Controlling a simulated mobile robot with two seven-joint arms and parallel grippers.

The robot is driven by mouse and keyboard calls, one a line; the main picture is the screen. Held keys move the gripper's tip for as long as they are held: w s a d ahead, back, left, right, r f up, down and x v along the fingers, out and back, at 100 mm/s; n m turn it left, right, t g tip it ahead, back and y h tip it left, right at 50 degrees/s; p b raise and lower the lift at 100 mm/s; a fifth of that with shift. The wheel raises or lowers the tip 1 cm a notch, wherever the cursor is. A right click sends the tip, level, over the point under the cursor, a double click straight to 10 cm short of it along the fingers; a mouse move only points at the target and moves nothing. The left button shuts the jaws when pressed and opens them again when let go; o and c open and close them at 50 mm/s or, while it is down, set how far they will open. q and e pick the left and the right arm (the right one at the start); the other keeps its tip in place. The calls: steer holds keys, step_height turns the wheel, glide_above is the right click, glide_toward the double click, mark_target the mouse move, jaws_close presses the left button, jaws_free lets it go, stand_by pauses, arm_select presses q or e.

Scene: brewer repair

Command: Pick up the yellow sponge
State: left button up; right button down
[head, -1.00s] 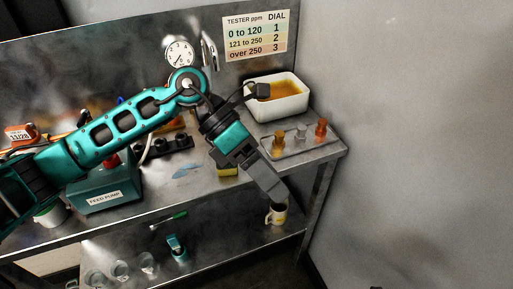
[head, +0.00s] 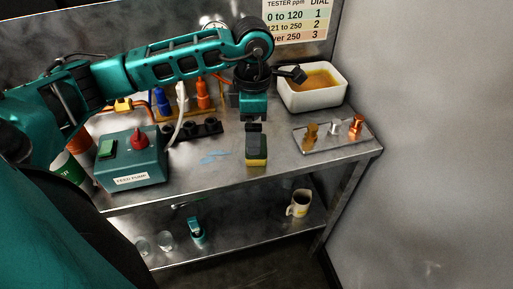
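The yellow sponge (head: 256,151) has a dark top layer and lies on the steel bench top near its front edge. My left arm comes in from the left, and its gripper (head: 254,127) points down just behind or above the sponge. The fingertips look small and dark here. I cannot tell whether they are parted or whether they touch the sponge. My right gripper is not in view.
Left of the sponge are a blue smear (head: 214,157) and the feed pump box (head: 131,163). To the right are a small tray (head: 338,142) with metal fittings and a white basin (head: 312,98) of amber liquid. A mug (head: 299,204) stands on the lower shelf.

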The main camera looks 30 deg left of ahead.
arm_select(q)
steer(key=shift+w+d+f, duration=0.1)
steer(key=shift+d+f, duration=0.05)
steer(key=shift+f, duration=1.2)
steer(key=shift+w+d+f, duration=0.1)
steer(key=shift+f, duration=1.25)
steer(key=c, duration=0.9)
steer(key=shift+r, duration=0.1)
steer(key=shift+c, duration=0.2)
step_height(320, 180, up, 20)
steer(key=p, duration=0.1)
